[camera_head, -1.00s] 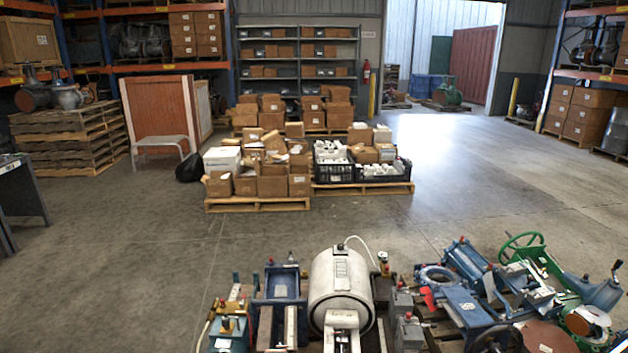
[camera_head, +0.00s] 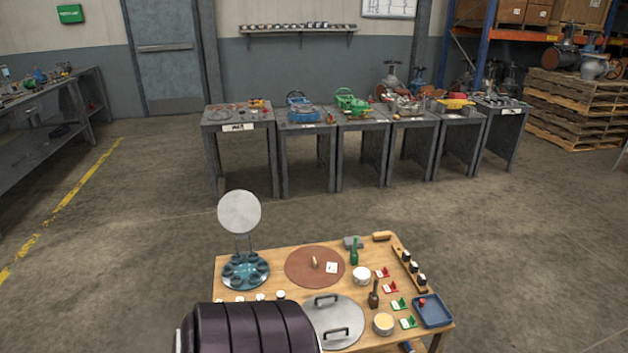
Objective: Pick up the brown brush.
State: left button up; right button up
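A small dark brown upright item with a narrow handle, which looks like the brown brush (camera_head: 373,296), stands on a wooden table (camera_head: 285,258) in the head view. It is right of the round grey lid with two handles (camera_head: 333,320). A similar green item (camera_head: 354,252) stands farther back. A light brown block (camera_head: 381,236) lies at the table's back edge; I cannot tell whether it is also a brush. Neither of my grippers is in view, and nothing touches the brown item.
A large dark ribbed form (camera_head: 250,330) hides the table's front left. A white cup (camera_head: 361,275), a yellow-topped round pot (camera_head: 383,323) and a blue tray (camera_head: 432,310) stand near the brown item. Open floor lies behind, up to a row of grey benches (camera_head: 312,160).

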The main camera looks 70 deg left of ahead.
aim_at(375, 292)
jog(key=u, duration=1.8)
